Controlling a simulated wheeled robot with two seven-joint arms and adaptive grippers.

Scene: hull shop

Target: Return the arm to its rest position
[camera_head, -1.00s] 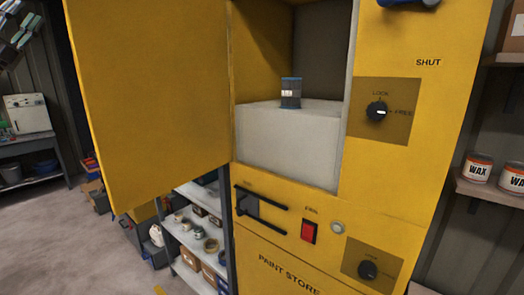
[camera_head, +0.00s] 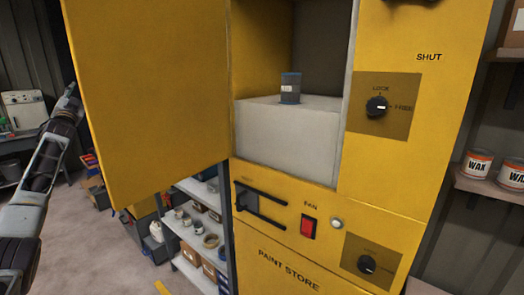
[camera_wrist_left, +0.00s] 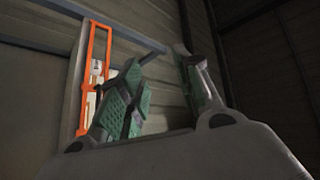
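My left arm (camera_head: 38,180) rises from the lower left of the head view, with my left gripper (camera_head: 70,92) at its upper end, left of the open yellow door (camera_head: 150,95). In the left wrist view the two green-padded fingers of the gripper (camera_wrist_left: 160,60) stand apart with nothing between them. A dark can with a blue rim (camera_head: 290,88) stands upright on a pale block (camera_head: 285,140) inside the open cabinet compartment, away from the gripper. My right gripper is in neither view.
The yellow paint store cabinet (camera_head: 275,250) has lock knobs (camera_head: 376,107) and a red fan switch (camera_head: 309,228). Shelves with pots (camera_head: 190,240) stand left of it. Wax tins (camera_head: 477,164) sit on a right shelf. Open floor (camera_head: 85,250) lies at lower left. An orange frame (camera_wrist_left: 82,95) hangs on a wall.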

